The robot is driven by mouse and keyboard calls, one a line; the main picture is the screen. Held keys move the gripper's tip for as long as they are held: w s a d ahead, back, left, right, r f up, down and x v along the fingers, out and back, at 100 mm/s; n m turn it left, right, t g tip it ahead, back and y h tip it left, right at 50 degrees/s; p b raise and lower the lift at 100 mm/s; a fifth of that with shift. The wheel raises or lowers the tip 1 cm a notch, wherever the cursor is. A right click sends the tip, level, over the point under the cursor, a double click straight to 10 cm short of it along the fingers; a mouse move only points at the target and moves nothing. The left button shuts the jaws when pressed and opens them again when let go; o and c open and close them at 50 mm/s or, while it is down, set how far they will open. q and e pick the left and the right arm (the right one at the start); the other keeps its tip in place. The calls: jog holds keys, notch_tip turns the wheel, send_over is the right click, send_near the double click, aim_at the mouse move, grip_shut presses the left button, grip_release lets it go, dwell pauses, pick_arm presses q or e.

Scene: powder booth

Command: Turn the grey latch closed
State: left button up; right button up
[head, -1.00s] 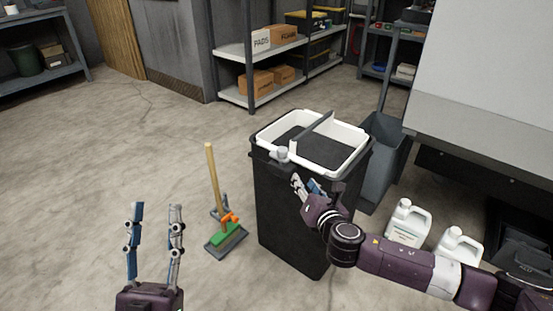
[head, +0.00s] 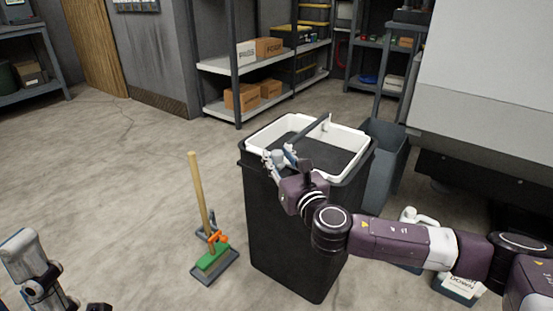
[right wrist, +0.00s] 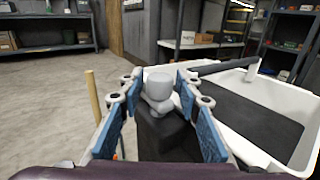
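The grey latch (right wrist: 160,92) is a rounded, pale grey knob on the near left corner of a tall black bin (head: 300,240) with a white rim (head: 352,137). My right gripper (right wrist: 158,98) is open, its blue-padded fingers on either side of the latch with gaps showing in the right wrist view. In the head view, the right gripper (head: 280,160) is at that corner and partly covers the latch. My left gripper (head: 35,268) is cut off at the lower left, away from the bin; only part of it shows.
A dark grey bar (head: 312,134) crosses the bin's rim.

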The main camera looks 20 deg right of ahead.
jog(key=shift+w, duration=0.65)
grip_shut()
